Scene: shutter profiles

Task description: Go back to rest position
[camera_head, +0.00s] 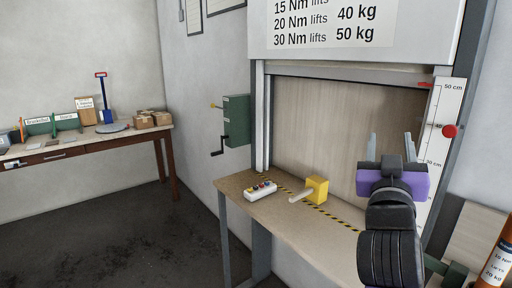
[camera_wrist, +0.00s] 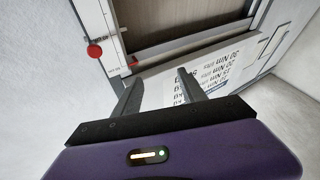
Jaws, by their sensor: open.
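My gripper (camera_head: 391,147) is raised in front of the shutter frame at the right in the head view, its purple body below two grey fingers. In the wrist view my gripper (camera_wrist: 157,88) shows its two fingers spread apart with nothing between them. Beyond the fingers in the wrist view are the shutter's edge and the torque sign (camera_wrist: 215,85), seen turned over. The gripper appears apart from these things. Part of the shutter opening is hidden behind my arm in the head view.
A bench (camera_head: 236,182) below the shutter (camera_head: 330,125) carries a button box (camera_head: 260,191) and a yellow block (camera_head: 317,188) with a pale handle. A green crank box (camera_head: 237,120) hangs on the wall. A scale (camera_head: 436,150) with a red knob (camera_head: 449,131) stands at right. Open floor lies left.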

